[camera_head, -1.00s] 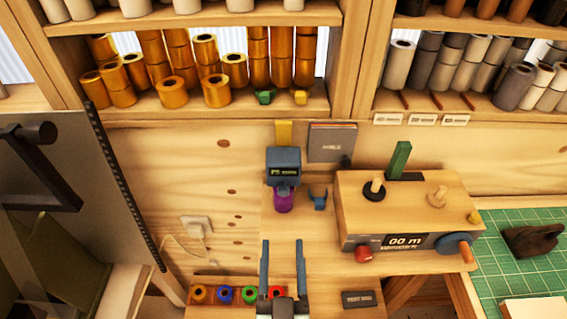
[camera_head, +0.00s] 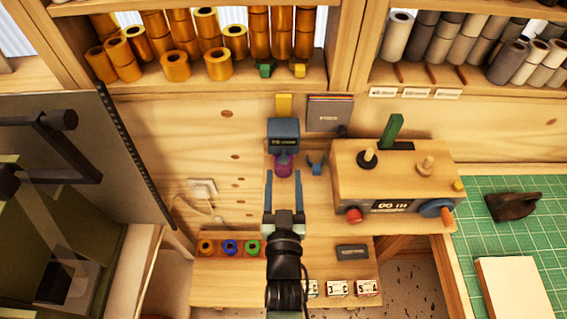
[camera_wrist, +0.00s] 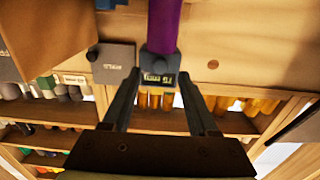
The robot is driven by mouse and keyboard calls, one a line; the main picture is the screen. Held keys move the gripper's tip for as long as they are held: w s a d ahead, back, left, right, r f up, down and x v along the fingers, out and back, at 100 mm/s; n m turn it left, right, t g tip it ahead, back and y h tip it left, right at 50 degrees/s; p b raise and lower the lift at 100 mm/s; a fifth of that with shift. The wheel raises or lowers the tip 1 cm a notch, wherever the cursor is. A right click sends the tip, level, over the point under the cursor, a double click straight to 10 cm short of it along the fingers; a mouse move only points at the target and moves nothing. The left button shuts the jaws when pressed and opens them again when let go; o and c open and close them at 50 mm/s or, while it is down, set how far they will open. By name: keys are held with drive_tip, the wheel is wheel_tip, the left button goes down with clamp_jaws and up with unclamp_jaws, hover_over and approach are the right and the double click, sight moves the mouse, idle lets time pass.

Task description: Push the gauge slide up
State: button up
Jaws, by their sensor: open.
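The gauge is a blue-grey head with a small display (camera_head: 283,138) at the back panel, with a yellow strip (camera_head: 284,104) above it. A purple post (camera_head: 283,165) hangs below the head. I cannot tell which part is the slide. My gripper (camera_head: 283,176) is open and empty, its two fingers pointing at the gauge from the front, just below the head in the picture. In the upside-down wrist view, the head (camera_wrist: 160,76) and purple post (camera_wrist: 164,28) appear between the fingers (camera_wrist: 157,84). I see no clear contact.
A small blue holder (camera_head: 316,165) stands right of the purple post. Further right is a wooden box (camera_head: 390,165) with knobs, a display and a green upright bar (camera_head: 392,131). A rack of coloured rolls (camera_head: 230,247) is at front left. Shelves of foil rolls (camera_head: 217,64) are above.

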sight(284, 162)
drive_tip(key=shift+w, duration=1.65)
drive_tip(key=shift+c, duration=0.2)
clamp_jaws()
